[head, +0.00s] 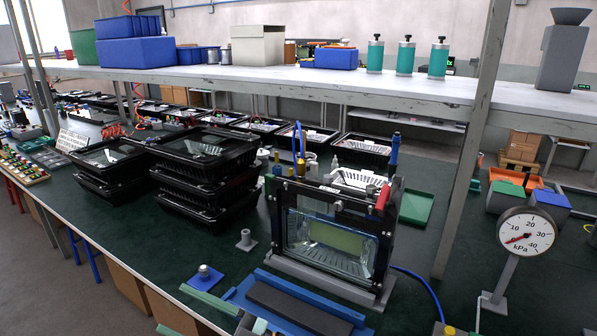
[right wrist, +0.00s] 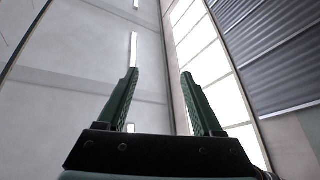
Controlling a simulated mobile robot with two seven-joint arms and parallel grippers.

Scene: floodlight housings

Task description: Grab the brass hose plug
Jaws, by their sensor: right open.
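I cannot surely pick out the brass hose plug in the head view. A small silver knob-topped piece (head: 204,271) stands on the bench front, and a small grey post on a square foot (head: 245,241) stands behind it. A black-framed test fixture (head: 335,240) holds a glass-fronted housing upright. A thin blue hose (head: 424,280) runs from its right side to the bottom edge, where its end is too small to make out. My right gripper (right wrist: 158,100) is open and empty in the right wrist view, its green fingers pointing up towards a pale wall.
Stacks of black housings (head: 205,165) stand left of the fixture. A blue-edged cradle with a dark pad (head: 300,308) lies in front. A kPa gauge (head: 526,232) on a post and a shelf upright (head: 470,140) stand to the right.

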